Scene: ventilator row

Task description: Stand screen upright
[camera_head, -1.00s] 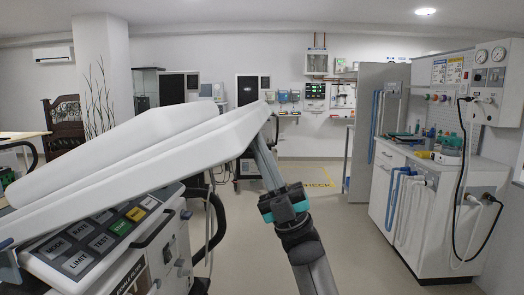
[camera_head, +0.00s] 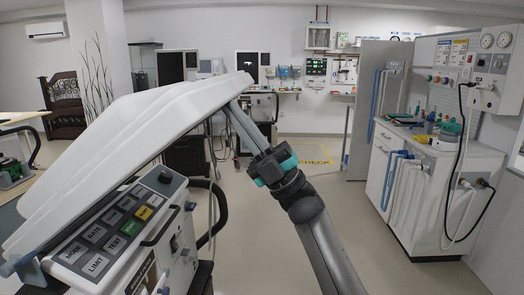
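The screen (camera_head: 125,135) is a thick white panel seen from behind or edge-on. It is tilted, low at the left and high at the right, above the ventilator's grey control panel (camera_head: 115,225) with its MODE, RATE, LIMIT and TEST buttons. My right gripper (camera_head: 236,112) reaches up from the lower right. Its long grey fingers meet the raised right end of the screen from below. Their tips are partly hidden by the panel, so the gap between them is unclear. My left gripper is not in view.
A white cabinet (camera_head: 432,195) with blue and white hoses and a gauge panel (camera_head: 490,70) stands at the right. Open floor (camera_head: 400,265) lies between it and my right arm. Black hoses (camera_head: 217,210) hang beside the ventilator. Wall-mounted equipment is at the back.

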